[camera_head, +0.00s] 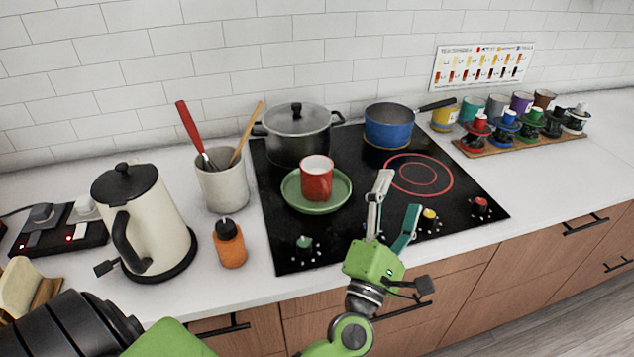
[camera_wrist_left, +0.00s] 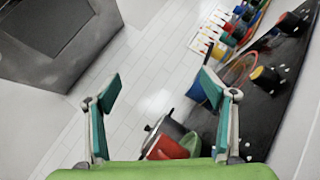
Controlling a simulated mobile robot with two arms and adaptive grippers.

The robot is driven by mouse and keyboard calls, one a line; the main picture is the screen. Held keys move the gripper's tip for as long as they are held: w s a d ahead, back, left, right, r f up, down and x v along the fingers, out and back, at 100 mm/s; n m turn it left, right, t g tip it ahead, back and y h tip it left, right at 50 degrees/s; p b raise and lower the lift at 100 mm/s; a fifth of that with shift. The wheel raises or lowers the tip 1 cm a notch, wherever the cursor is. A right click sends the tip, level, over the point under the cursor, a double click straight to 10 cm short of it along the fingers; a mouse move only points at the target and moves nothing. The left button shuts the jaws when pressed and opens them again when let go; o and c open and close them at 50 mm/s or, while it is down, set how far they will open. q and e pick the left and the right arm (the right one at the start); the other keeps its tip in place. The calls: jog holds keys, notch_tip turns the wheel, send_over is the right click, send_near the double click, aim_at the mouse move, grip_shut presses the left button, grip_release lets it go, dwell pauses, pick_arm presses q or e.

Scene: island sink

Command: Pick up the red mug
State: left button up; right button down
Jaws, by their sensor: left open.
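The red mug (camera_head: 316,180) stands upright on a green plate (camera_head: 338,193) on the black cooktop. My left gripper (camera_head: 398,192) is open and empty, to the right of the mug and nearer the counter's front, apart from it. In the left wrist view, the red mug (camera_wrist_left: 167,149) and part of the green plate (camera_wrist_left: 191,143) show low in the picture, between the bases of the open fingers (camera_wrist_left: 160,92). The gripper body cuts off the mug's lower part there. My right gripper is not in view.
A lidded pot (camera_head: 297,138) stands behind the mug, and a blue pan (camera_head: 389,125) behind right. A utensil crock (camera_head: 222,186), an orange bottle (camera_head: 229,246) and a kettle (camera_head: 147,225) stand left of the cooktop. Cups (camera_head: 497,106) line the right back. The right counter front is clear.

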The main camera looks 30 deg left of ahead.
pick_arm(q)
jog(key=a+n+g+y, duration=0.4)
jog(key=a+n+y, duration=0.35)
jog(key=n, duration=0.35)
jog(key=n+g+y, duration=0.3)
jog(key=n+g, duration=0.4)
jog(key=n, duration=0.2)
send_near(322, 182)
jog(key=shift+w+a, duration=0.4)
jog(key=shift+w, duration=0.2)
jog(key=shift+a+f+n, duration=0.15)
jog(key=shift+a+n, duration=0.05)
jog(key=shift+n, duration=0.1)
jog(key=p+x, duration=0.2)
jog(key=x, duration=0.6)
jog(key=shift+a, duration=0.2)
jog(key=p+x, duration=0.1)
jog(key=x, duration=0.2)
jog(key=p+x, duration=0.1)
jog(key=shift+w+r+p, duration=0.3)
jog(key=shift+r+p, duration=0.05)
jog(key=shift+w+a+f, duration=0.2)
jog(key=shift+w+a, duration=0.05)
jog(key=shift+a, duration=0.1)
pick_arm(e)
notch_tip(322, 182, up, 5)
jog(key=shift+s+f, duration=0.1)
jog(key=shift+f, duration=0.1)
pick_arm(q)
jog(key=c, duration=1.5)
